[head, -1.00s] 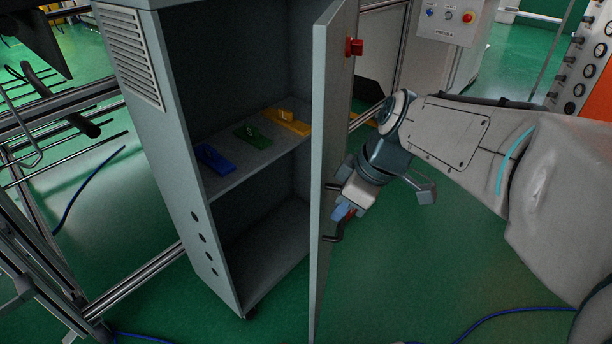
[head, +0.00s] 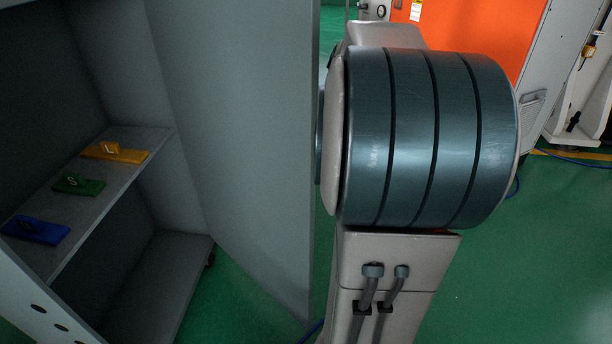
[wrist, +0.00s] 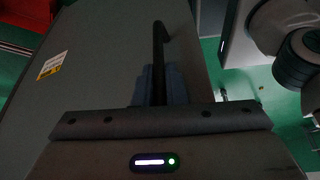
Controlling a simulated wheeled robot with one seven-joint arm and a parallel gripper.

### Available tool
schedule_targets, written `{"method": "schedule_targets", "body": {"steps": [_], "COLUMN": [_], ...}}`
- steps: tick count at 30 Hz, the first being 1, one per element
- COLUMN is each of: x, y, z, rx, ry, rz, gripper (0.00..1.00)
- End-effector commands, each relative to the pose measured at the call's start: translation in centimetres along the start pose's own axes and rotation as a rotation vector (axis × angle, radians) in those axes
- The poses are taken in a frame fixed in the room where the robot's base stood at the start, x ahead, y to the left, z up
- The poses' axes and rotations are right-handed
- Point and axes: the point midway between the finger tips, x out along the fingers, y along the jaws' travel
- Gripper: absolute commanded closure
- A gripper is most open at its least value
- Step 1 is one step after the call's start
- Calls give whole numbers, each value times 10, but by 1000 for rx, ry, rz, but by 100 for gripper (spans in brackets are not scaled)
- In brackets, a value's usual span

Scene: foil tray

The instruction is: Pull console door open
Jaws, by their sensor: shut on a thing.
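The grey console (head: 40,60) stands at the left of the head view with its inside showing. Its door (head: 240,130) stands wide open, with its inner face toward the head camera. In the wrist view the door's outer face (wrist: 105,50) fills much of the picture. The dark bar handle (wrist: 159,45) runs up from between my fingers. My gripper (wrist: 160,84) is shut on this handle. The door and my arm hide the gripper and handle in the head view.
A shelf (head: 85,215) in the console holds a yellow (head: 115,152), a green (head: 78,184) and a blue piece (head: 36,230). An orange cabinet (head: 480,35) stands behind my arm. Green floor (head: 530,260) is clear at the right.

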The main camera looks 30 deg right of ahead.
Motion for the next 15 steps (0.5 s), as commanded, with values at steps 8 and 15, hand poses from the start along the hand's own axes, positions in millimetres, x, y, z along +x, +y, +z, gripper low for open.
{"method": "schedule_targets", "body": {"steps": [8, 15], "x": [-1, -1], "y": [2, 2], "z": [4, 4], "rx": [-1, 0], "ry": [-2, -2], "rz": [-5, -4], "gripper": [100, 86]}}
